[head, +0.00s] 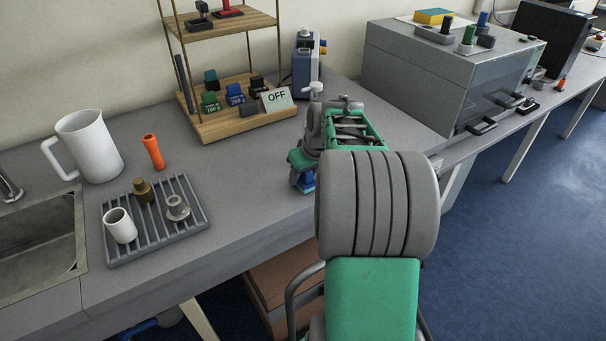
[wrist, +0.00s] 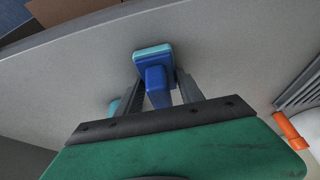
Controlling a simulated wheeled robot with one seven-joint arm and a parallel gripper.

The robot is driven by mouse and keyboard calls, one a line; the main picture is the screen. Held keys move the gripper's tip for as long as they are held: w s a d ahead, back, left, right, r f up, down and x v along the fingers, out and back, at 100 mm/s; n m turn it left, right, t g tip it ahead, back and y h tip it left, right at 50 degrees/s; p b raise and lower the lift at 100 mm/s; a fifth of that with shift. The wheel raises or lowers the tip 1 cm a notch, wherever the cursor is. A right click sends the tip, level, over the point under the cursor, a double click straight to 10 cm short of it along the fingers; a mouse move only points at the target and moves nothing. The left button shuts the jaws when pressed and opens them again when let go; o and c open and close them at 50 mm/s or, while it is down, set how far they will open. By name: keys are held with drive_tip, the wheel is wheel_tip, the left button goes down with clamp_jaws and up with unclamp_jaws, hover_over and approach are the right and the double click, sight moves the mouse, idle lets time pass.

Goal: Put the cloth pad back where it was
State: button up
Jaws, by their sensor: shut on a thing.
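The cloth pad (wrist: 152,52) shows in the wrist view as a blue block with a blue grip and a pale teal face. My gripper (wrist: 160,88) is shut on its blue grip, one dark finger on each side. In the head view, my gripper (head: 304,172) is over the front part of the bench, right of the drain rack, and the blue of the pad (head: 307,183) shows below it. My arm hides part of the gripper. I cannot tell whether the pad touches the bench.
The grey drain rack (head: 157,240) holds a white cup (head: 120,225) and metal fittings. A wooden shelf (head: 240,120) with an OFF sign (head: 277,98) is at the back. Bench around the gripper's left is clear.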

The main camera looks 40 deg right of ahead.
drive_tip(key=o, duration=1.3)
drive_tip(key=shift+f, duration=0.1)
drive_tip(key=shift+s+r, duration=0.15)
drive_tip(key=shift+r, duration=0.4)
drive_tip(key=v, duration=1.1)
drive_tip(key=s+a+f+g, duration=0.1)
drive_tip(key=s+a+f, duration=0.1)
drive_tip(key=a, duration=0.7)
drive_tip(key=s+a+f, duration=0.2)
drive_tip(key=a+f, duration=0.1)
drive_tip(key=a, duration=0.6)
drive_tip(key=s+a+f, duration=0.4)
drive_tip(key=s+a, duration=0.2)
drive_tip(key=s, duration=0.1)
drive_tip(key=shift+s+f+n+g, duration=0.3)
drive_tip(key=shift+f+n+g, duration=0.05)
drive_tip(key=shift+n+g, duration=0.05)
